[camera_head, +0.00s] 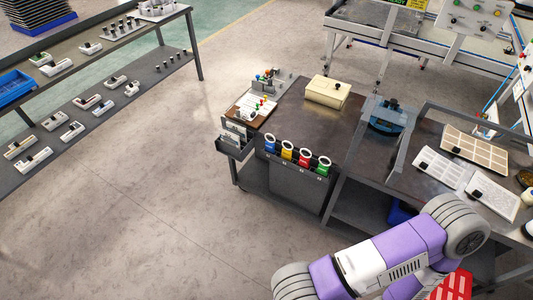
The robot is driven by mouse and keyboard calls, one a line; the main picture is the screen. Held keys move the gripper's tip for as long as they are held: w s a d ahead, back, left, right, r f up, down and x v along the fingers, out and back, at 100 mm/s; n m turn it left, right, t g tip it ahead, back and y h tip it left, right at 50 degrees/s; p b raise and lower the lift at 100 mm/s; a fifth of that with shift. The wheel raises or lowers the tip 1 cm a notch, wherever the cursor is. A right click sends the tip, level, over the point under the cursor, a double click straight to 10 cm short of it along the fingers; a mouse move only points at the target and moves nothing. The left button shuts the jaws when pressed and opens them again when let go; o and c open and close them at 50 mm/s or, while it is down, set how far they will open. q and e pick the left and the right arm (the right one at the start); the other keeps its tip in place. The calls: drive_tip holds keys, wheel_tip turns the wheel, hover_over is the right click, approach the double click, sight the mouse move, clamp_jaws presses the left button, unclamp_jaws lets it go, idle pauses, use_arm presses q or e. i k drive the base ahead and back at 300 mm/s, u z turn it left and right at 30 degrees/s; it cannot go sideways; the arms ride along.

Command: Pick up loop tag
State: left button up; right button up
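No thing here can be surely told as the loop tag. Several coloured pieces with white round tops, in blue (270,143), yellow (287,150), red (304,157) and green (322,165), stand in a row along the front edge of a dark cart (296,120). Small tags with coloured heads lie by a clipboard (245,108) on the cart's left side, too small to tell apart. One purple and white arm of mine reaches in at the lower right. Its gripper is out of the picture, and my other gripper is not seen either.
A cream box (327,92) stands at the back of the cart. A side bin (236,140) hangs at its left. A bench (455,150) with a clear screen, trays and a blue device (387,118) adjoins on the right. A two-tier shelf (110,75) stands left. Floor (150,200) between is clear.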

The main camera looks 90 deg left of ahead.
sight(285, 153)
drive_tip(key=u, duration=3.15)
drive_tip(key=k, duration=0.25)
drive_tip(key=u, duration=3.05)
drive_tip(key=i, duration=0.1)
drive_tip(key=z, duration=2)
